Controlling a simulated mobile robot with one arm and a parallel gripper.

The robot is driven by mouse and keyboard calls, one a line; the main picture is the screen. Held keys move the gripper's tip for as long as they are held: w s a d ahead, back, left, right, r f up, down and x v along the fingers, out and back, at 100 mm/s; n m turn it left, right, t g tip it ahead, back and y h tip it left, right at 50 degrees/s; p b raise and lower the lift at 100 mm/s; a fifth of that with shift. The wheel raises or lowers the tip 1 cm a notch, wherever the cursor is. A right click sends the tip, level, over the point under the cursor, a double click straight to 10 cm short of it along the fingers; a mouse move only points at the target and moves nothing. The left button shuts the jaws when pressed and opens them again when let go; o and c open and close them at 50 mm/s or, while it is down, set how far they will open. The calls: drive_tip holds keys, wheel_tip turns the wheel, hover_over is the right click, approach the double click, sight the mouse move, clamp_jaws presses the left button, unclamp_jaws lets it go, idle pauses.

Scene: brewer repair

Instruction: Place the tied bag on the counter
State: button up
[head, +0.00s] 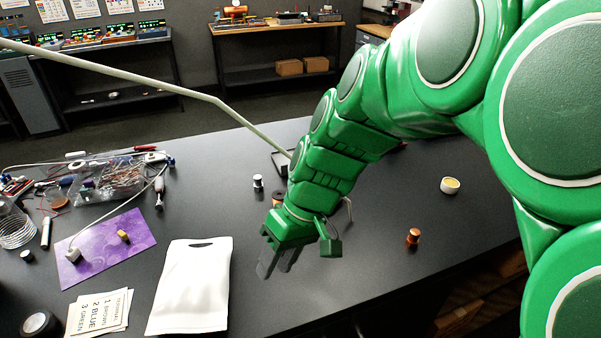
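A white flat bag (192,290) with a dark handle slot at its top lies on the dark counter (365,262), left of my gripper. Whether it is tied I cannot tell; no knot shows. My gripper (274,266) hangs from the green arm, above the counter and just right of the bag, apart from it in the picture. Its grey fingers point down and nothing shows between them. The gap between the fingertips is small and hard to make out.
Left of the bag lie a purple mat (107,248), printed cards (98,313) and a clear bin of wires (108,180). A small white-rimmed cup (450,185), a copper spool (413,237) and a dark spool (258,183) stand on the counter. The right front counter is mostly clear.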

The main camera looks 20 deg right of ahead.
drive_tip(key=w+d+n+t+y, duration=0.15)
drive_tip(key=w+d, duration=0.25)
drive_tip(key=w, duration=0.4)
drive_tip(key=w+d+t+y, duration=0.2)
drive_tip(key=w+d+t, duration=0.1)
drive_tip(key=w, duration=0.5)
drive_tip(key=w+d+f+t, duration=0.1)
drive_tip(key=w+d+t, duration=0.1)
drive_tip(key=d, duration=0.4)
drive_tip(key=w+d+f+t, duration=0.1)
drive_tip(key=w+d+t, duration=0.1)
drive_tip(key=w+d, duration=0.2)
drive_tip(key=w+d+f+t, duration=0.1)
drive_tip(key=w+d+t, duration=0.1)
drive_tip(key=d, duration=0.6)
drive_tip(key=shift+w+d+f+m+h, duration=0.1)
drive_tip(key=shift+w+d+m+h, duration=0.3)
drive_tip(key=shift+w, duration=0.2)
drive_tip(key=shift+w+d+f, duration=0.1)
drive_tip(key=shift+x, duration=3.8)
drive_tip(key=shift+w+d, duration=0.1)
drive_tip(key=shift+c, duration=0.2)
clamp_jaws()
